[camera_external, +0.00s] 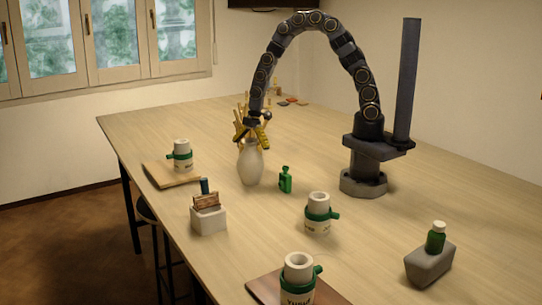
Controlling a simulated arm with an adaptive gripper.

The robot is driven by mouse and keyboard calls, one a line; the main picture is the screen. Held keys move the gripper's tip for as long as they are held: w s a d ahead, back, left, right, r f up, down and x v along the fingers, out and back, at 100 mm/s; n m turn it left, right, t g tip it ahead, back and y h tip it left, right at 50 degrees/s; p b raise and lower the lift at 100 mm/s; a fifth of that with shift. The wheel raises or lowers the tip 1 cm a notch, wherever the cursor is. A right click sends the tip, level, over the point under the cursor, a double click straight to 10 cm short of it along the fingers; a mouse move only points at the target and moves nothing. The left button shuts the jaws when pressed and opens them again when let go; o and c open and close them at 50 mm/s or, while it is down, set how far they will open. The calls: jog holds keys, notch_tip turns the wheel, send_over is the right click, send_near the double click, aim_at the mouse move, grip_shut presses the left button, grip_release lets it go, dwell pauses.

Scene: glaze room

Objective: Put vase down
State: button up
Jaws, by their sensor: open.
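A cream, rounded vase (251,164) stands upright on the long wooden table, left of my arm's base. My gripper (252,137) points down right over the top of the vase, with its yellow fingers at the vase's neck. The jaws are open around or just above the neck; I cannot tell whether they touch it. The vase's mouth is hidden by the fingers. The vase's base appears to rest on the table.
White cups with green bands stand at left (181,156), centre (318,213) and front (298,278). A white block with a brown item (208,216) is front-left. A grey block (430,265) holds another green bottle (435,237).

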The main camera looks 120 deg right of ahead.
jog(key=v, duration=1.2)
jog(key=a+r+g, duration=0.1)
jog(key=a+r, duration=0.2)
jog(key=a, duration=0.4)
jog(key=a+r+g, duration=0.1)
jog(key=a+r, duration=0.1)
jog(key=a, duration=0.6)
jog(key=s+a+r+m+g, duration=0.1)
jog(key=s+a+m, duration=0.1)
jog(key=s+a, duration=0.3)
jog(key=s+a+r+m+g+h, duration=0.1)
jog(key=s+a+m, duration=0.1)
jog(key=s+a, duration=0.3)
jog(key=s, duration=0.4)
jog(key=shift+s+a+r+m+g, duration=0.25)
jog(key=shift+s+a+m+g, duration=0.05)
jog(key=shift+a, duration=0.05)
